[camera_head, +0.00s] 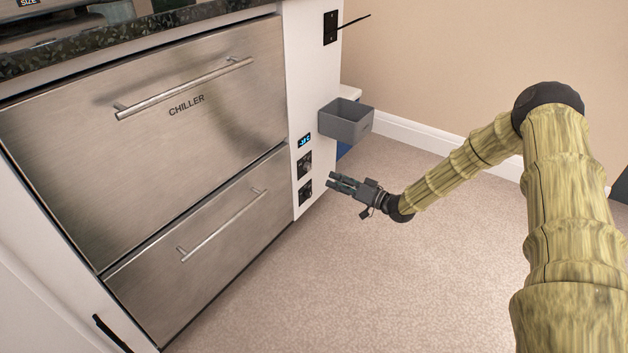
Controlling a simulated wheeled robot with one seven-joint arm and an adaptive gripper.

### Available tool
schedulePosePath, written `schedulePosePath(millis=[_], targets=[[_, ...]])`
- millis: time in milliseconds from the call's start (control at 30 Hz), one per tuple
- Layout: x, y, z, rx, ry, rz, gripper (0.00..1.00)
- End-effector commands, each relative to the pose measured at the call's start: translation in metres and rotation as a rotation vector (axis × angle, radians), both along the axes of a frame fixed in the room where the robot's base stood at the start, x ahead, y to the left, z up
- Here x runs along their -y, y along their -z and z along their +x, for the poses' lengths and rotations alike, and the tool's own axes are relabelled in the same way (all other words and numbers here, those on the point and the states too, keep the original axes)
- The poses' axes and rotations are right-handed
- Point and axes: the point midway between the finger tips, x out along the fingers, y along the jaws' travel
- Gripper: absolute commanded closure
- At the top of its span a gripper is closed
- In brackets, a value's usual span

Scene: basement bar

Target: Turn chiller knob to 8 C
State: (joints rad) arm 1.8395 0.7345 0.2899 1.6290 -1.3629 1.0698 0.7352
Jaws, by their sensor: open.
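The chiller (190,140) is a steel two-drawer unit with bar handles and the word CHILLER on its upper drawer. A white side panel at its right carries a small blue-lit display (304,140), too small to read. Below it are two dark knobs, an upper knob (304,165) and a lower knob (305,192). I cannot tell from labels which one is the chiller's. My gripper (332,182) is open and empty, pointing left toward the panel. In the picture its fingertips are just right of the knobs, between their heights, with a small gap showing.
A grey open bin (346,121) juts from the panel above my gripper. A black wall plate (330,27) with a rod sits higher. A dark stone counter (130,35) overhangs the drawers. The carpet (400,270) below and right is clear.

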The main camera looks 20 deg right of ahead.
Motion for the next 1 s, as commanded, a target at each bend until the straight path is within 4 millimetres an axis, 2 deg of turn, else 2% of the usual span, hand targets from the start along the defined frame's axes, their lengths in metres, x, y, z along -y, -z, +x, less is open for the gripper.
schedulePosePath(millis=[100, 233, 700, 1000], targets=[[0.005, 0.001, 0.003, 0.016, -0.004, 0.002, 0.49], [0.002, 0.001, 0.01, 0.019, -0.005, 0.003, 0.49], [-0.042, 0.004, 0.065, 0.018, -0.005, 0.003, 0.49], [-0.059, 0.001, 0.086, 0.017, -0.004, 0.003, 0.49]])
